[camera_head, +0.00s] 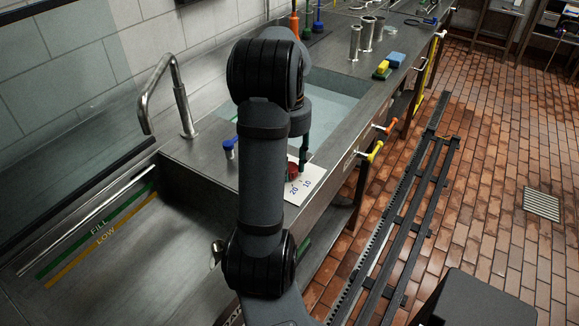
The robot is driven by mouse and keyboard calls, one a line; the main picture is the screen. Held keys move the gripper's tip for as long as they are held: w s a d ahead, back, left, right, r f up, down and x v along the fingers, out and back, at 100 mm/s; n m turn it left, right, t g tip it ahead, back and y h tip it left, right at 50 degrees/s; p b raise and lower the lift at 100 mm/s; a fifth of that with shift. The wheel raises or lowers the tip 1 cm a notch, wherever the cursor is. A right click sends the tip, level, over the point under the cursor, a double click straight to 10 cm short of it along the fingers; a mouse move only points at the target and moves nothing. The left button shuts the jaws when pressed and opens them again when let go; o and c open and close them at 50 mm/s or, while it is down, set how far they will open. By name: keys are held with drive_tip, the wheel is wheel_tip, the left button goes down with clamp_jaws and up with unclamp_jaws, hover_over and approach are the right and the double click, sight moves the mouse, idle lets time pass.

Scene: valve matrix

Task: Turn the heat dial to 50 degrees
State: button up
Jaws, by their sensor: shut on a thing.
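The heat dial (292,172) is a small red knob on a white plate (305,186) on the steel counter. The plate shows the numbers 20 and 10 on its near part; the rest of it is hidden behind my arm. My gripper (303,167) points down at the dial from above, its dark fingers shut on it. My arm covers the left side of the dial, so its pointer and its setting cannot be read.
A blue-topped valve (229,147) stands left of my arm, near the faucet (180,105). A sink basin (335,100) lies behind the dial. Yellow (374,151) and orange (389,127) handles stick out from the counter front. An empty basin (130,240) with FILL and LOW lines is at left.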

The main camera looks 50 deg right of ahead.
drive_tip(key=m+b, duration=0.1)
drive_tip(key=m, duration=0.4)
drive_tip(key=shift+a, duration=0.1)
drive_tip(key=shift+m, duration=0.3)
idle(0.4)
drive_tip(key=o, duration=1.1)
drive_tip(key=shift+o, duration=0.2)
drive_tip(key=shift+r, duration=0.15)
wheel_tip(320, 180, up, 12)
drive_tip(key=shift+f, duration=0.2)
